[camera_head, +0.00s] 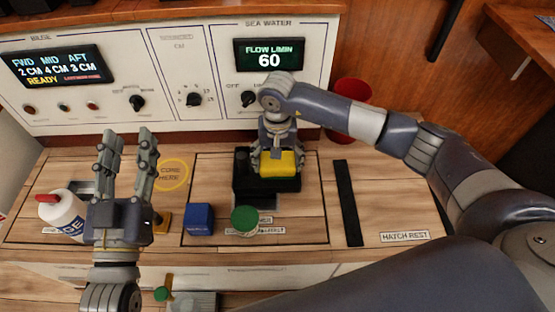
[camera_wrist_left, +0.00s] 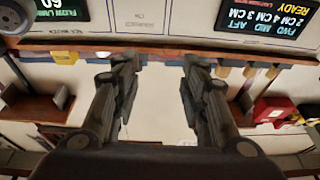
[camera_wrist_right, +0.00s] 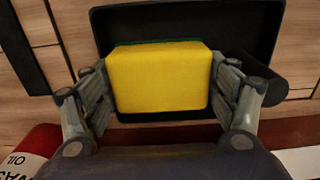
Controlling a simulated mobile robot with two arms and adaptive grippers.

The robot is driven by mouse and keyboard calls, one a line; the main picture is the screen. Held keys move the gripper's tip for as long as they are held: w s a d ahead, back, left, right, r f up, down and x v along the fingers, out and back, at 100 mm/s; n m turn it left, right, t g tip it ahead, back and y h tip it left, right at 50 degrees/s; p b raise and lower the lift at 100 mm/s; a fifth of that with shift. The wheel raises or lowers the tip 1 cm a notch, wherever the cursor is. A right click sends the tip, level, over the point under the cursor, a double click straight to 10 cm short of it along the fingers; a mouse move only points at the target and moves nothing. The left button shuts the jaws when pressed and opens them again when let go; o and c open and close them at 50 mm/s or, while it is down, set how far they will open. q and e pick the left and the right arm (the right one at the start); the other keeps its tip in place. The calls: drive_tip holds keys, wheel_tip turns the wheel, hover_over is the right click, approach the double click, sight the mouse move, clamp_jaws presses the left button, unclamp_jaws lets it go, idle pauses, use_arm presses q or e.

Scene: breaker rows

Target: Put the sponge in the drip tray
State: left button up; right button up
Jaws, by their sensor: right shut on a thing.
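The yellow sponge (camera_head: 279,163), with a green layer on one side, is between the fingers of my right gripper (camera_head: 278,150). In the right wrist view the fingers press on both sides of the sponge (camera_wrist_right: 158,80). The black drip tray (camera_head: 268,184) is on the counter, and its rim shows behind the sponge in the right wrist view (camera_wrist_right: 270,40). The sponge is over or in the tray; I cannot tell whether it touches the floor of the tray. My left gripper (camera_head: 125,145) is open and empty, raised over the left part of the counter; its spread fingers also show in the left wrist view (camera_wrist_left: 158,80).
A blue cube (camera_head: 199,219) and a green round lid (camera_head: 245,219) are in front of the tray. A black strip (camera_head: 347,203) lies right of the tray. A red bin (camera_head: 351,95) stands behind.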

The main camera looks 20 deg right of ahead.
drive_tip(key=shift+s+f, duration=0.25)
drive_tip(key=shift+f, duration=0.45)
drive_tip(key=shift+c, duration=1.2)
drive_tip(key=o, duration=1.2)
drive_tip(key=shift+o, duration=0.2)
drive_tip(key=shift+w+f, duration=0.1)
drive_tip(key=shift+w, duration=0.05)
use_arm(q)
drive_tip(key=shift+d+r+t+h, duration=0.1)
drive_tip(key=shift+r+t+h, duration=0.25)
drive_tip(key=shift+r, duration=0.45)
